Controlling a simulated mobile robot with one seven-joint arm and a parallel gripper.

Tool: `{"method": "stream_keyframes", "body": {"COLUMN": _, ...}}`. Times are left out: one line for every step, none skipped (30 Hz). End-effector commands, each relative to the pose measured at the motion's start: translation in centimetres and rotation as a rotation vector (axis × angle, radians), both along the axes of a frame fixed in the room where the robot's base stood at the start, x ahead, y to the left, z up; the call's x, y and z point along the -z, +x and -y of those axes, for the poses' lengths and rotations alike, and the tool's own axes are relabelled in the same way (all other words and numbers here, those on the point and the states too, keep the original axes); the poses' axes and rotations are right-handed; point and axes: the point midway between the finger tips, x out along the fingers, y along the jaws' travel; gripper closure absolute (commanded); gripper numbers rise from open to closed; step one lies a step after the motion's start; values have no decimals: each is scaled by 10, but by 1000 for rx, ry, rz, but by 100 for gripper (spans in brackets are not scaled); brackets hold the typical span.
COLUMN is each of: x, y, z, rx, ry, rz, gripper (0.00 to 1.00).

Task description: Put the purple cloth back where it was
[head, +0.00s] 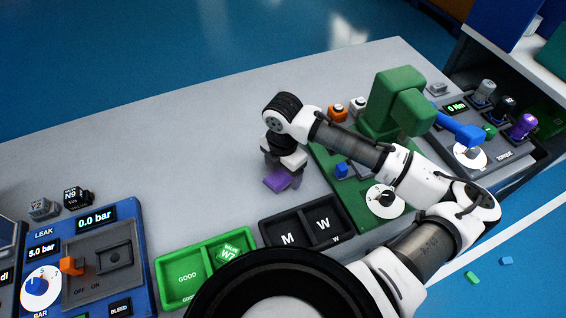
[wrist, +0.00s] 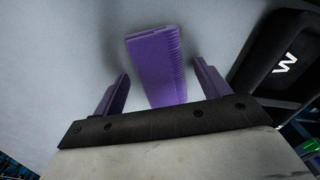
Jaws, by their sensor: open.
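The purple cloth (wrist: 158,62) is a small folded piece with a ribbed side, lying on the grey bench top. In the wrist view it lies between and beyond the two fingers of my gripper (wrist: 161,90), with a gap on each side. In the head view the purple cloth (head: 276,182) shows just in front of my gripper (head: 284,172), which points down close to the bench. The fingers are open and do not touch the cloth in the wrist view. The near end of the cloth is hidden by the gripper body.
A black tray marked M and W (head: 302,228) lies just right of the cloth in front. A green tray (head: 203,268) and a blue leak panel (head: 82,262) stand to the left. A green press (head: 392,108) stands right. The bench left of and behind the cloth is clear.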

Motion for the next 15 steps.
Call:
{"method": "stream_keyframes", "body": {"x": -4, "y": 0, "z": 0, "rx": -1, "ry": 0, "rz": 1, "gripper": 25}}
{"method": "stream_keyframes", "body": {"x": -6, "y": 1, "z": 0, "rx": -1, "ry": 0, "rz": 3, "gripper": 25}}
{"method": "stream_keyframes", "body": {"x": -11, "y": 1, "z": 0, "rx": -1, "ry": 0, "rz": 3, "gripper": 25}}
{"method": "stream_keyframes", "body": {"x": -15, "y": 1, "z": 0, "rx": -1, "ry": 0, "rz": 3, "gripper": 25}}
{"method": "stream_keyframes", "body": {"x": -20, "y": 1, "z": 0, "rx": -2, "ry": 0, "rz": 4, "gripper": 25}}
{"method": "stream_keyframes", "body": {"x": -29, "y": 0, "z": 0, "rx": -2, "ry": 0, "rz": 4, "gripper": 25}}
{"method": "stream_keyframes", "body": {"x": -35, "y": 1, "z": 0, "rx": -1, "ry": 0, "rz": 6, "gripper": 25}}
{"method": "stream_keyframes", "body": {"x": -42, "y": 1, "z": 0, "rx": -1, "ry": 0, "rz": 4, "gripper": 25}}
{"method": "stream_keyframes", "body": {"x": -51, "y": 1, "z": 0, "rx": -1, "ry": 0, "rz": 6, "gripper": 25}}
{"method": "stream_keyframes", "body": {"x": -58, "y": 1, "z": 0, "rx": -1, "ry": 0, "rz": 4, "gripper": 25}}
{"method": "stream_keyframes", "body": {"x": -64, "y": 1, "z": -1, "rx": -1, "ry": 0, "rz": 4, "gripper": 25}}
{"method": "stream_keyframes", "body": {"x": -73, "y": 1, "z": -1, "rx": -2, "ry": 0, "rz": 4, "gripper": 25}}
{"method": "stream_keyframes", "body": {"x": -79, "y": 1, "z": -1, "rx": -2, "ry": 1, "rz": 4, "gripper": 25}}
{"method": "stream_keyframes", "body": {"x": -85, "y": 1, "z": 0, "rx": -1, "ry": 0, "rz": 4, "gripper": 25}}
{"method": "stream_keyframes", "body": {"x": -93, "y": 1, "z": 0, "rx": -1, "ry": 0, "rz": 3, "gripper": 25}}
